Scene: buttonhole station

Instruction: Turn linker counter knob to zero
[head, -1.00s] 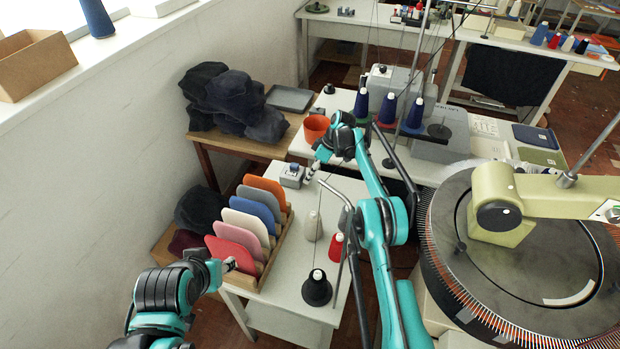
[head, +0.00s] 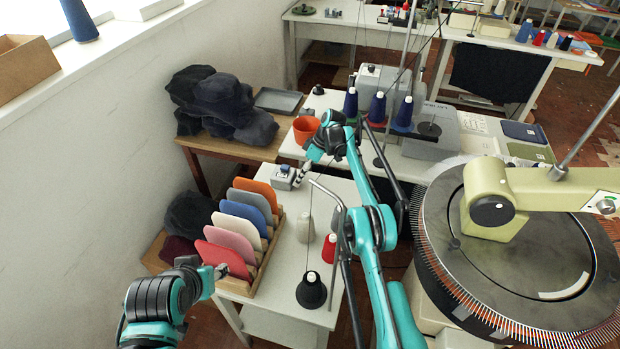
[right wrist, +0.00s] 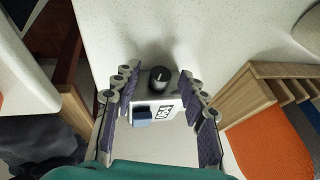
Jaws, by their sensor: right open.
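The small grey counter box (head: 283,177) stands on the white table near its back left corner. In the right wrist view its black round knob (right wrist: 159,79) carries a short light mark near its top. A white face (right wrist: 175,110) with a black-and-white marking, too small to read, and a blue block (right wrist: 142,120) show below the knob. My right gripper (head: 299,182) is beside the counter; in the wrist view its open fingers (right wrist: 160,106) lie either side of the box and knob, holding nothing. My left gripper (head: 221,270) is by the red panel; its fingers are too small to judge.
A wooden rack (head: 269,251) of coloured panels stands in front of the counter. Cream (head: 304,228), red (head: 330,248) and black (head: 311,291) cones stand to the right. The large round machine (head: 520,250) is at far right.

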